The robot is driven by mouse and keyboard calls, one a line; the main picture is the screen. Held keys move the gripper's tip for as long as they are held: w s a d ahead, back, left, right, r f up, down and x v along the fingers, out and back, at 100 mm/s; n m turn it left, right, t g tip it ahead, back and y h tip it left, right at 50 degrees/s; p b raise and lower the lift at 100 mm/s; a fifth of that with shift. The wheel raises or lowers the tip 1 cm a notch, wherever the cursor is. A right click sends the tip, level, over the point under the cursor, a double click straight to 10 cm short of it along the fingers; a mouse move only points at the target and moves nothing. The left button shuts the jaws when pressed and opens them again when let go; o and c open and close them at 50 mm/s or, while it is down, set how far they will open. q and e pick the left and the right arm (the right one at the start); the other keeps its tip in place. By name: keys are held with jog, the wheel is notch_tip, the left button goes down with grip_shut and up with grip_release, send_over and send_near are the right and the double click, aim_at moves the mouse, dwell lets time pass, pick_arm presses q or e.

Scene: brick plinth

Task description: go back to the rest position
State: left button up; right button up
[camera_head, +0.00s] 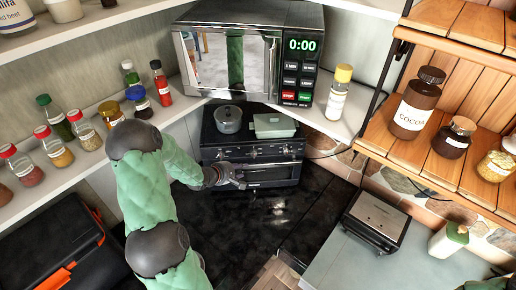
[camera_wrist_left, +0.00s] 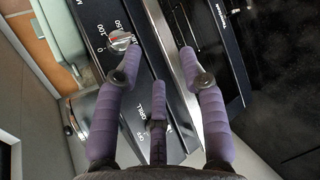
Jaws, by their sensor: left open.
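My left gripper (camera_head: 238,177) is at the front of a small black toaster oven (camera_head: 283,172). It also shows in the left wrist view (camera_wrist_left: 158,50), with its purple fingers spread and nothing held. A long silver bar (camera_wrist_left: 172,60) on the oven's front runs between the fingers; I cannot tell whether they touch it. The oven door looks closed. A knob (camera_wrist_left: 120,40) with printed numbers is beside one finger. My right gripper is not in view.
A microwave (camera_head: 250,60) stands above the oven, with a grey pot (camera_head: 228,119) and a green dish (camera_head: 274,126) between. Spice jars (camera_head: 55,145) line the left shelf. A wooden shelf (camera_head: 440,165) with jars is on the right. A toolbox (camera_head: 55,250) sits lower left.

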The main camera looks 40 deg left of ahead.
pick_arm(q)
jog(key=s+d+f+m+g+h, duration=0.15)
jog(key=d+f+m, duration=0.25)
jog(key=d+f, duration=0.45)
jog(key=s+d+f+m+g+h, duration=0.1)
jog(key=s+d+f+m+g, duration=0.3)
jog(key=d, duration=0.7)
jog(key=s+d+f+m+g, duration=0.35)
jog(key=s+d+m, duration=0.25)
jog(key=s+d, duration=0.25)
jog(key=s+d+f+m+g, duration=0.2)
jog(key=s+d+f+m, duration=0.25)
jog(key=s+d, duration=0.35)
notch_tip(320, 180, down, 29)
jog(key=d+m+b, duration=0.1)
jog(key=m+b, duration=0.1)
jog(key=b, duration=2.9)
jog(key=shift+w+h, duration=0.35)
jog(key=shift+w, duration=0.05)
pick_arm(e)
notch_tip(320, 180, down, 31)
